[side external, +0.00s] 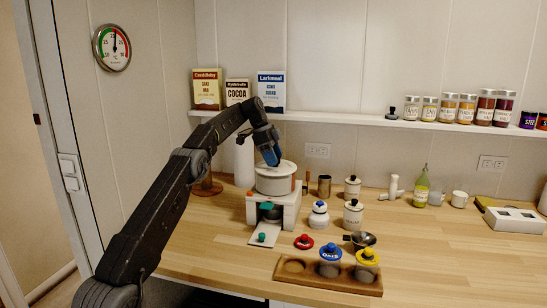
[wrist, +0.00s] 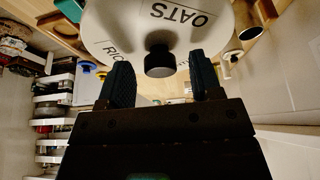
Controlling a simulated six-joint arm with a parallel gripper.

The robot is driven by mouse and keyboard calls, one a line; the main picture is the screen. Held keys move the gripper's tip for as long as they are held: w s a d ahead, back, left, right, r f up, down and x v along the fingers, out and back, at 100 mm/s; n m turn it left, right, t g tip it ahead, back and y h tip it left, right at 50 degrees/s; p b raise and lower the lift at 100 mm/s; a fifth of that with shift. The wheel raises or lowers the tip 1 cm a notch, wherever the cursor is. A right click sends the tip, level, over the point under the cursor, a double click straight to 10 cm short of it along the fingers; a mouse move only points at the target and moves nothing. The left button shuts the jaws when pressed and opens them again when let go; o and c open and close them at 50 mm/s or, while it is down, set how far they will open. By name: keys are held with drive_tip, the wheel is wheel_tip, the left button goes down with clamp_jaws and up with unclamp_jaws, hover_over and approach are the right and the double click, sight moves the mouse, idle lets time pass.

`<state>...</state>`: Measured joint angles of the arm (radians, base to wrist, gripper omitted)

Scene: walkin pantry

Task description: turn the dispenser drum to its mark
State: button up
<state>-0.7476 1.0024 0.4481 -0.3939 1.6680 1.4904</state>
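The dispenser drum (side external: 275,180) is a round white drum on top of a white stand (side external: 290,212). In the wrist view the drum (wrist: 120,22) shows its white top with the words OATS and part of RICE, and a black knob (wrist: 160,62) at its middle. A small orange piece (side external: 250,193) shows at the stand's upper left; I cannot tell if it is the mark. My gripper (side external: 272,160) points down over the drum. In the wrist view my gripper (wrist: 160,72) is open, with one dark finger on each side of the knob and gaps between; the knob's depth relative to the fingertips is unclear.
A white jar with a blue lid (side external: 319,215) stands right of the dispenser. A wooden tray (side external: 340,279) holds jars in front. A red-lidded thing (side external: 304,241) and a metal pan (side external: 361,240) lie nearby. The right front of the counter (side external: 460,270) is clear.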

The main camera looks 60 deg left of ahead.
drive_tip(key=shift+r, duration=0.1)
drive_tip(key=shift+s+a+r, duration=0.15)
drive_tip(key=shift+a+r, duration=0.05)
drive_tip(key=shift+r, duration=0.2)
drive_tip(key=s+a, duration=0.8)
drive_tip(key=shift+s+a, duration=0.25)
drive_tip(key=shift+s, duration=0.05)
drive_tip(key=shift+r, duration=0.1)
